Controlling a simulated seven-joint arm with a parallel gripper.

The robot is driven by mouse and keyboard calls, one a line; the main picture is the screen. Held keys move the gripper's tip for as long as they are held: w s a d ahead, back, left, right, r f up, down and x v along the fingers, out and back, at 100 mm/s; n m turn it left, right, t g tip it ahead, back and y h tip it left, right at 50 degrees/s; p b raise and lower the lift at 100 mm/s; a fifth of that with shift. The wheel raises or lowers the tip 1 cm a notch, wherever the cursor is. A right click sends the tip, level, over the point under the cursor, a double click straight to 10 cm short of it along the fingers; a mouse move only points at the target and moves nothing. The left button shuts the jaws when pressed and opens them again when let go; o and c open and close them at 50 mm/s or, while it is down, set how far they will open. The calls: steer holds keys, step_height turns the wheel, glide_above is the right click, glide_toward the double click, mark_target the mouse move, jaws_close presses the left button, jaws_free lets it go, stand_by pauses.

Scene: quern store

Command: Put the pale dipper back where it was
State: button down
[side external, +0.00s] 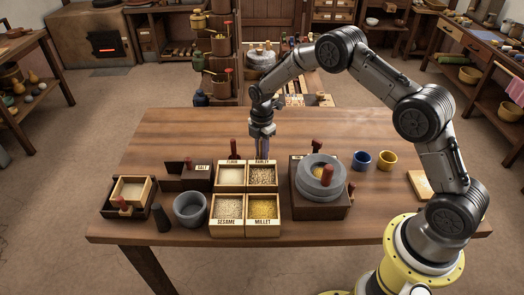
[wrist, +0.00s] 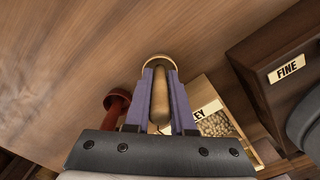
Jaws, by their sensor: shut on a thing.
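My gripper (side external: 262,152) points down just behind the barley compartment (side external: 263,176). In the wrist view its two purple fingers (wrist: 160,110) are shut on the pale dipper (wrist: 160,98). The dipper's pale wooden handle lies between the fingers, and a round end shows beyond them. In the side view I cannot make out the dipper, as the fingers hide it. A dark red-handled tool (wrist: 117,102) stands close to the left of my fingers in the wrist view. It also shows behind the flour compartment (side external: 231,175). I cannot tell whether the dipper touches the table.
Sesame (side external: 228,207) and millet (side external: 263,207) compartments stand in front. The stone quern (side external: 321,180) sits on a wooden box to the right. A salt box (side external: 187,176), grey mortar (side external: 190,209) and sieve tray (side external: 130,190) are left. The table's back left is clear.

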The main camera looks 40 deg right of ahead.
steer(key=shift+f, duration=0.15)
steer(key=c, duration=0.8)
jaws_free()
steer(key=shift+o, duration=0.2)
step_height(320, 180, up, 12)
steer(key=shift+r, duration=0.25)
steer(key=s+a+r+m+t, duration=0.25)
steer(key=s+r+m, duration=0.65)
steer(key=s+r, duration=0.8)
steer(key=s+m+t, duration=0.3)
steer(key=s+m, duration=0.6)
steer(key=s, duration=1)
steer(key=shift+a+r, duration=0.2)
steer(key=shift+a, duration=0.05)
